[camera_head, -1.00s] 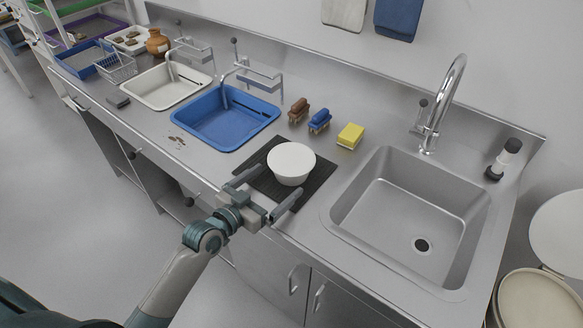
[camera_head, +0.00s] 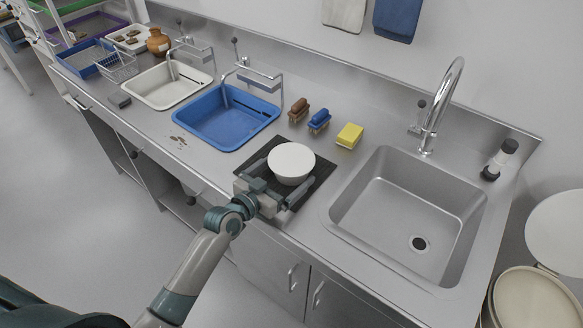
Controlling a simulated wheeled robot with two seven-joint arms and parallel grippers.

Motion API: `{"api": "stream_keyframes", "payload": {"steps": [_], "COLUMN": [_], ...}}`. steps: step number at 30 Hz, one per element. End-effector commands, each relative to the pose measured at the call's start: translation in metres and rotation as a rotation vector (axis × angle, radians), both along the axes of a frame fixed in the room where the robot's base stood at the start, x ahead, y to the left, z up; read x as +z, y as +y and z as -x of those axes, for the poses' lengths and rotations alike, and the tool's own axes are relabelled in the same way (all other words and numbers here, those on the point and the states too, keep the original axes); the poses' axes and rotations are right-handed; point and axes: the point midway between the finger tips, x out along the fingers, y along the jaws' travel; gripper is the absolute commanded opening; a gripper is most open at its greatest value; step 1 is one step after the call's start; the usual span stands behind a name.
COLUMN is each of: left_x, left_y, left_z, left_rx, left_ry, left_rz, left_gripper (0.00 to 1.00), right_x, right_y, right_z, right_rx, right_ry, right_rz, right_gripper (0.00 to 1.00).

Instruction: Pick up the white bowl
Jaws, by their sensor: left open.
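The white bowl (camera_head: 291,160) sits on a black ribbed mat (camera_head: 318,178) on the steel counter, between the blue basin and the sink. It shows a flat, pale round top, so it looks upside down. My left gripper (camera_head: 275,178) is at the near side of the bowl, its fingers spread, one to the bowl's left and one to its right. I cannot tell whether the fingers touch the bowl. My right gripper is not in view.
A blue basin (camera_head: 226,125) and a white basin (camera_head: 168,88) lie to the left. The sink (camera_head: 408,212) with its tall tap (camera_head: 440,105) is to the right. Behind the bowl are a yellow sponge (camera_head: 350,134), a blue brush (camera_head: 319,120) and a brown brush (camera_head: 298,109).

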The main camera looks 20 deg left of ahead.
Motion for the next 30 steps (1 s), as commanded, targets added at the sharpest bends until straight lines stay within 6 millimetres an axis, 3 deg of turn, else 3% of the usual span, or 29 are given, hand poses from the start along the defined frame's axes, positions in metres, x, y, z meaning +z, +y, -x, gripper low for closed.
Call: {"api": "stream_keyframes", "payload": {"steps": [3, 8, 9, 30], "left_x": [-0.0001, -0.0001, -0.0001, 0.0073], "left_y": [0.0001, 0.0002, 0.0002, -0.0002], "left_z": [0.0002, 0.0002, 0.0002, -0.0001], "left_rx": [0.0, 0.0, 0.0, -0.001], "left_ry": [0.0, 0.0, 0.0, -0.002], "left_rz": [0.0, 0.0, 0.0, 0.001], "left_gripper": [1.0, 0.62, 0.58, 0.58], "right_x": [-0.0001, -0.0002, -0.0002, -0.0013], "right_y": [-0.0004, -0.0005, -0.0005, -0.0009], "right_z": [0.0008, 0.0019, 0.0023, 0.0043], "right_rx": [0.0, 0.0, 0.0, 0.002], "right_ry": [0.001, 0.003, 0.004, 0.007], "right_rz": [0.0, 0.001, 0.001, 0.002], "right_gripper": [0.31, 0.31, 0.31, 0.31]}}
